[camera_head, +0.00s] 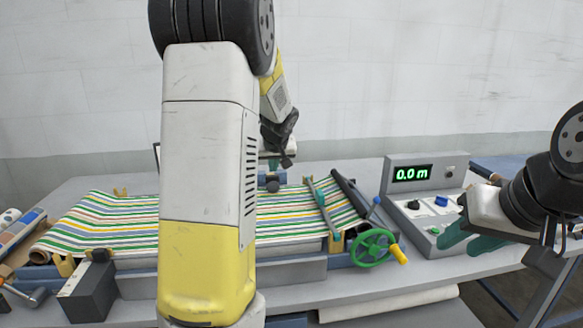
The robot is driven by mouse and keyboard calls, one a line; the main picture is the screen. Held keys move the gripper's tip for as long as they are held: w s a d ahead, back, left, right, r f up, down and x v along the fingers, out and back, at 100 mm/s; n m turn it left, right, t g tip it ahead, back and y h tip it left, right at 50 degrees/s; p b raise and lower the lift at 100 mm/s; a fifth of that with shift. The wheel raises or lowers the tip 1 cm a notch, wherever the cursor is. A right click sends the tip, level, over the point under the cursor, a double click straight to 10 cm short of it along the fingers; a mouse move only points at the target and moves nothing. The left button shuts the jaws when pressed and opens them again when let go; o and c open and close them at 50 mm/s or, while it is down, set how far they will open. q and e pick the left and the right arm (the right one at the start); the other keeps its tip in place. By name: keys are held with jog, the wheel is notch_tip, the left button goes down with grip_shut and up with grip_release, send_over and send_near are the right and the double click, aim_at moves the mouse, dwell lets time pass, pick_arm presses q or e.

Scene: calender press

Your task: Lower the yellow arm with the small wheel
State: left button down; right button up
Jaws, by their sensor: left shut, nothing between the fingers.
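I cannot clearly make out the yellow arm with the small wheel; my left arm's large link covers the middle of the press. Small yellow brackets (335,243) show at the edge of the striped sheet (110,225). A green handwheel (373,248) with a yellow handle stands at the front right of the press. My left gripper (286,160), dark and partly hidden behind my arm, is shut and empty above the back of the press. My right gripper (468,240), with teal fingers spread apart, is open by the control box.
The grey control box (427,172) has a display reading 0.0 m, knobs and a green button. A dark block (91,292) stands at the front left, near rolls (22,235) at the left edge. A white roll (390,303) lies below the table's front edge.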

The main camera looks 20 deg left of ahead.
pick_arm(q)
jog(key=shift+s+d+r, duration=0.2)
jog(key=shift+s+d, duration=0.15)
jog(key=shift+s, duration=0.35)
jog(key=shift+s+d+r, duration=0.25)
jog(key=shift+s+d, duration=0.05)
jog(key=shift+s, duration=0.45)
jog(key=shift+s+d+r, duration=0.2)
jog(key=shift+s+d, duration=0.15)
jog(key=shift+s, duration=0.35)
